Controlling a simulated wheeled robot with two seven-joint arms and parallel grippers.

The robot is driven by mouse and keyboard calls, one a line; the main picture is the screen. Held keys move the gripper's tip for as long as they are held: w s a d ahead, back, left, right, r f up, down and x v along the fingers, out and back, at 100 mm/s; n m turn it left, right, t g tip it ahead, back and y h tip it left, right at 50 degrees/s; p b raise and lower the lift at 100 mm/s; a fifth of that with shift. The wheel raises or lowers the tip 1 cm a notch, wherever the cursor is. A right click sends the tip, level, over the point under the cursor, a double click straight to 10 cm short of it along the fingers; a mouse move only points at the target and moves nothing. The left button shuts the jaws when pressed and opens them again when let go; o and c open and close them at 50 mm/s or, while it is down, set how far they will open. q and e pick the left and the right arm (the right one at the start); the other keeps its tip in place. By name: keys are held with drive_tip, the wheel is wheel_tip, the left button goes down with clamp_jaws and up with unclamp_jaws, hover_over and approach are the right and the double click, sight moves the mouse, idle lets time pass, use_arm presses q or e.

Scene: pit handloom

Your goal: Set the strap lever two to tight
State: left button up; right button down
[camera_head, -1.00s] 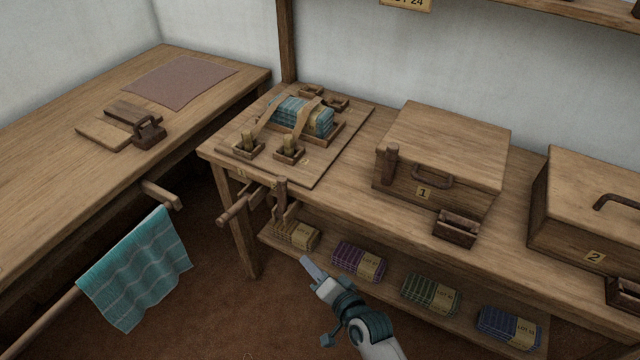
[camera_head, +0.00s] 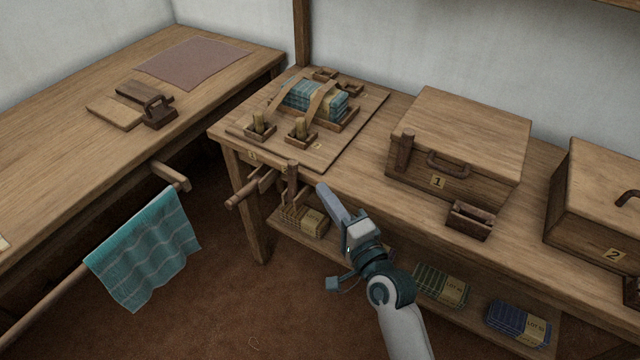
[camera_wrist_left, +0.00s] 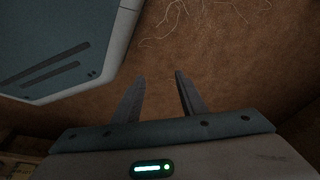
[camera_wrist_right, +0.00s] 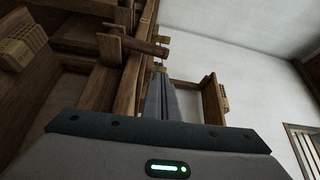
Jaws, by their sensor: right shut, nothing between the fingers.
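A board (camera_head: 300,163) on the bench carries a teal and tan cloth bundle (camera_head: 300,95) under two tan straps (camera_head: 320,100). Two upright strap levers stand in small wooden frames in front of the bundle: a left one (camera_head: 258,122) and a right one (camera_head: 300,127). The small labels beside them are too small to read surely. My right gripper (camera_head: 323,188) is shut and empty, in front of the bench edge, below and right of the levers, touching neither. Its closed fingers show in the right wrist view (camera_wrist_right: 161,90). My left gripper (camera_wrist_left: 158,90) is open and empty over brown floor.
A wooden clamp (camera_head: 262,187) juts from the bench front, left of my right gripper. Box 1 (camera_head: 455,135) and box 2 (camera_head: 600,200) stand to the right. A teal cloth (camera_head: 145,260) hangs on a rod at left. Cloth bundles (camera_head: 440,285) lie on the lower shelf.

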sight(293, 182)
drive_tip(key=x, duration=0.8)
drive_tip(key=shift+r, duration=0.1)
use_arm(q)
drive_tip(key=shift+a+f, duration=0.1)
drive_tip(key=shift+f, duration=0.4)
use_arm(e)
drive_tip(key=shift+w+a, duration=0.3)
drive_tip(key=shift+w, duration=0.35)
use_arm(q)
drive_tip(key=shift+s+f, duration=0.1)
drive_tip(key=shift+s, duration=0.15)
use_arm(e)
drive_tip(key=shift+s+a, duration=0.1)
